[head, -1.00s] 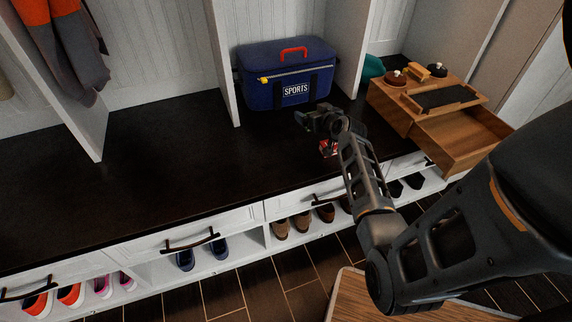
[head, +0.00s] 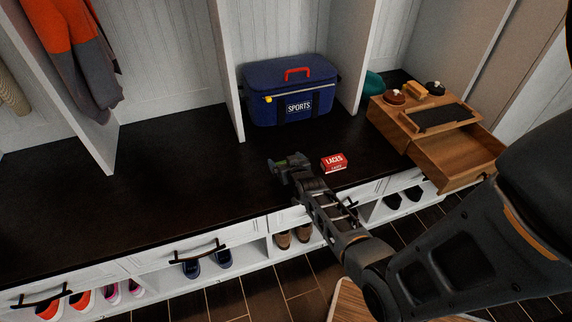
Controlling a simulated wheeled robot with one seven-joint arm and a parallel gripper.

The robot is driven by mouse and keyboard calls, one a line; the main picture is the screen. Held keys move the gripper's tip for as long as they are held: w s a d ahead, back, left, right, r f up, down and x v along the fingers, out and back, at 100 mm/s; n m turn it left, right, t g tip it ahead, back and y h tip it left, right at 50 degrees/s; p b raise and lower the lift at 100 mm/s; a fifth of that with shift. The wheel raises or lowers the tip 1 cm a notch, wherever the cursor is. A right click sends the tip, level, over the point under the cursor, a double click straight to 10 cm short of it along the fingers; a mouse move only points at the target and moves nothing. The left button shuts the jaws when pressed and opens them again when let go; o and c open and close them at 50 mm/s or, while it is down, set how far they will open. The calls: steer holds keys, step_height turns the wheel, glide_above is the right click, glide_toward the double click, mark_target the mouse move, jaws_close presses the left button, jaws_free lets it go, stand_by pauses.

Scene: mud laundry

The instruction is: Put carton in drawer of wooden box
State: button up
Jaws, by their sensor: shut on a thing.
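The red carton (head: 334,162) with the word LACES lies on the dark bench top, in front and to the right of the blue bag. My gripper (head: 284,163) is just left of the carton, with a visible gap between them. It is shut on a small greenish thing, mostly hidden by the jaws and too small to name. The wooden box (head: 398,118) stands at the right end of the bench. Its drawer (head: 460,163) is pulled out toward the front right, and its visible inside looks empty.
The blue sports bag (head: 290,92) stands behind the carton. White dividers (head: 229,75) split the bench. A teal thing (head: 373,85) sits by the box, and small lidded pots (head: 394,97) and a dark tray (head: 440,118) are on its top. The bench's left part is clear.

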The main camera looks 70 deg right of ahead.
steer(key=shift+f+b, duration=1.45)
steer(key=shift+f, duration=0.35)
steer(key=shift+f, duration=0.2)
steer(key=o, duration=0.7)
